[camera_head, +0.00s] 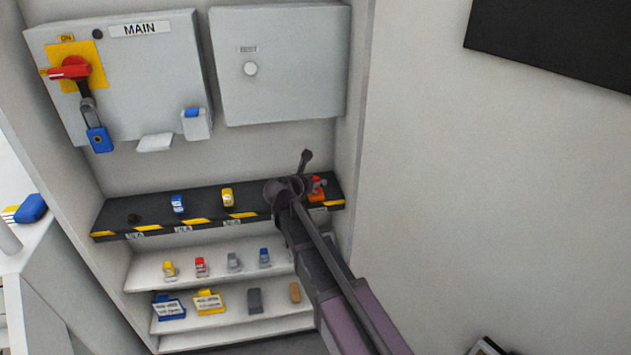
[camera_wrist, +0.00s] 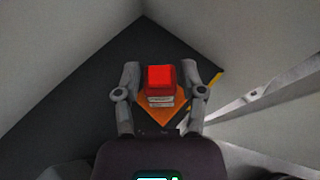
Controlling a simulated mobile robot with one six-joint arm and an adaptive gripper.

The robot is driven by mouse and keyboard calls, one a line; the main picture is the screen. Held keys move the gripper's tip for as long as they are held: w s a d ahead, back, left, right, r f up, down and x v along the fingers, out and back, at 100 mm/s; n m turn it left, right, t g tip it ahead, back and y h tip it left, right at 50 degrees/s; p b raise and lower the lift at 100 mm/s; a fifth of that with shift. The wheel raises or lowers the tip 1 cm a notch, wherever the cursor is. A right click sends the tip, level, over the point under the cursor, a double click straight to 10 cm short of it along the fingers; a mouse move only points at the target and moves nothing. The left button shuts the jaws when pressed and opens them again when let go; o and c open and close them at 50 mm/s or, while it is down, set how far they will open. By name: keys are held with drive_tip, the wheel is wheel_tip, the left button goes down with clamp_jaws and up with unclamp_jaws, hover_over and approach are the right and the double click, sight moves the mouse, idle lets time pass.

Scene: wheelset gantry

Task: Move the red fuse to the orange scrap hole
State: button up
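The red fuse (camera_wrist: 160,79) has a red top and a pale lower body, and it shows in the wrist view between my two fingers. In the head view the red fuse (camera_head: 318,183) is at the right end of the dark shelf. The orange scrap hole's plate (camera_wrist: 166,116) lies under and around the fuse in the wrist view; it also shows in the head view (camera_head: 317,197). I cannot tell how deep the fuse sits in it. My gripper (camera_wrist: 161,76) is open, one finger on each side of the fuse with narrow gaps. In the head view my arm partly covers this spot.
The dark shelf (camera_head: 153,221) also holds a blue fuse (camera_head: 178,204) and a yellow fuse (camera_head: 228,197). Lower shelves (camera_head: 215,278) carry several small fuses and tags. A side wall (camera_head: 358,130) stands close at right. Grey cabinets (camera_head: 280,75) hang above.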

drive_tip(key=shift+o, duration=0.5)
drive_tip(key=shift+r, duration=0.15)
wheel_tip(320, 180, up, 8)
drive_tip(key=p, duration=0.8)
drive_tip(key=shift+s, duration=0.1)
idle(1.0)
